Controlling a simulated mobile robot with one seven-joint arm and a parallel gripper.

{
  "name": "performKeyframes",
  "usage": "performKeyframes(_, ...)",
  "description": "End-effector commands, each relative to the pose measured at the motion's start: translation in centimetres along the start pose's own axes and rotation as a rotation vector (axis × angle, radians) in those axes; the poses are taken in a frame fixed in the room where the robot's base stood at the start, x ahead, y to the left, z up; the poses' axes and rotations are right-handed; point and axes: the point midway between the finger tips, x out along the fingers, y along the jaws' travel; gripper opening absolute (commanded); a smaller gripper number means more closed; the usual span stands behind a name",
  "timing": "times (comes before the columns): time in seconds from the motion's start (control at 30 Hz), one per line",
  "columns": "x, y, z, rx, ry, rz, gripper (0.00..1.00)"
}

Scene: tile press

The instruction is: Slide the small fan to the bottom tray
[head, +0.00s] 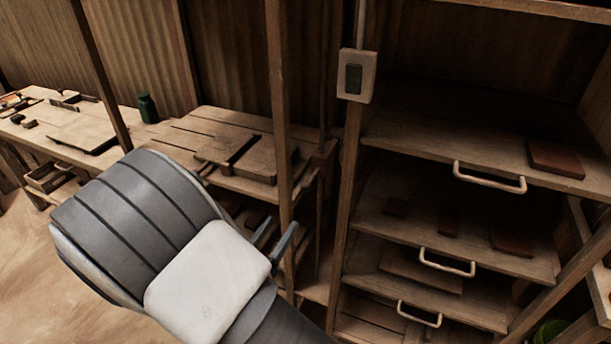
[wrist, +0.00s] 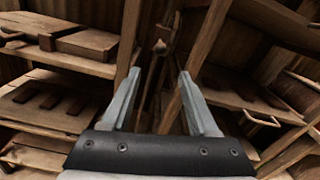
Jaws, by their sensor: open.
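I cannot make out a small fan in either view. The bottom tray (head: 377,316) is the lowest visible shelf board with a pale handle (head: 419,314), at the lower right of the head view; its front and lower part is cut off by the frame edge. My gripper (head: 277,232) is open and empty, left of the rack, near a wooden post. In the wrist view my gripper (wrist: 159,74) shows two grey fingers spread apart with nothing between them.
Above it are a middle tray (head: 375,228) with several dark tiles and a top tray (head: 430,140) with one reddish tile (head: 555,158). A switch box (head: 356,76) hangs on the rack post. A workbench (head: 100,118) and green bottle (head: 147,107) stand left.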

Motion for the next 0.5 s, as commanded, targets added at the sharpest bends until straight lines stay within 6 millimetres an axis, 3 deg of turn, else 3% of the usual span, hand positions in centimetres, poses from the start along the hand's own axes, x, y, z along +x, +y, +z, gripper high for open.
performKeyframes(0.17,1.6,0.0,0.0,-0.001,-0.003,-0.001,0.6)
performKeyframes(0.5,8.7,0.0,0.0,0.0,-0.003,-0.002,0.6)
